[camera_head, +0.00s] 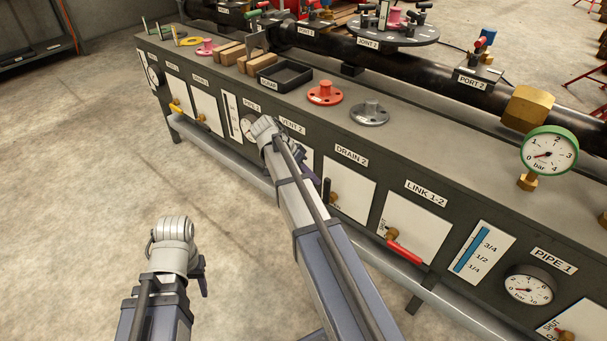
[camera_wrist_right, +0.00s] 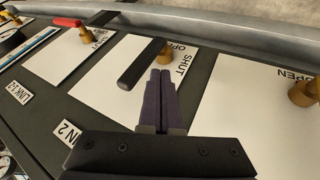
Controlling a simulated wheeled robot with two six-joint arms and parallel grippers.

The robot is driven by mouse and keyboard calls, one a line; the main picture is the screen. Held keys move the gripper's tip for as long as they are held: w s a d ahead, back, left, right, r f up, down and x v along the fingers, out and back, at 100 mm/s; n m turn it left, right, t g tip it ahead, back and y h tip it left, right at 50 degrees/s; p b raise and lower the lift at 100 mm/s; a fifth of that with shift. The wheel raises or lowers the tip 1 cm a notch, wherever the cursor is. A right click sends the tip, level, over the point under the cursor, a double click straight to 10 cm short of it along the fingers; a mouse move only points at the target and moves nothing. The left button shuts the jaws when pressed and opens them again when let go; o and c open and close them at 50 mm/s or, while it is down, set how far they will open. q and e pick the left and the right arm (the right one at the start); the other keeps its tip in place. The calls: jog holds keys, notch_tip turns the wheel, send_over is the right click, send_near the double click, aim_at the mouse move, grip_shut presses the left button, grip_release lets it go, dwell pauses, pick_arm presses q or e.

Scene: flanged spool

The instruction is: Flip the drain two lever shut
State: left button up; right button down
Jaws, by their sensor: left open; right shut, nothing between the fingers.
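The drain two lever (camera_head: 327,190) is a black handle standing upright from its brass valve, on the white panel under the DRAIN 2 label (camera_head: 351,155). In the right wrist view the lever (camera_wrist_right: 138,62) runs from the brass valve (camera_wrist_right: 165,47) toward the label side; OPEN and SHUT are printed beside the valve. My right gripper (camera_wrist_right: 164,73) is shut and empty, its fingertips close beside the lever; contact cannot be told. In the head view this gripper (camera_head: 311,176) is left of the lever, partly hidden by my arm. My left gripper (camera_head: 203,285) is open, low over the floor, away from the bench.
The LINK 1-2 panel to the right has a red lever (camera_head: 404,252). A grey rail (camera_head: 450,303) runs along the bench's front below the panels. A black tray (camera_head: 285,77), a red flange (camera_head: 325,93) and a grey flange (camera_head: 369,114) sit on the bench top.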

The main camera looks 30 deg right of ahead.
jog(key=shift+s+d, duration=0.25)
jog(key=shift+s, duration=0.25)
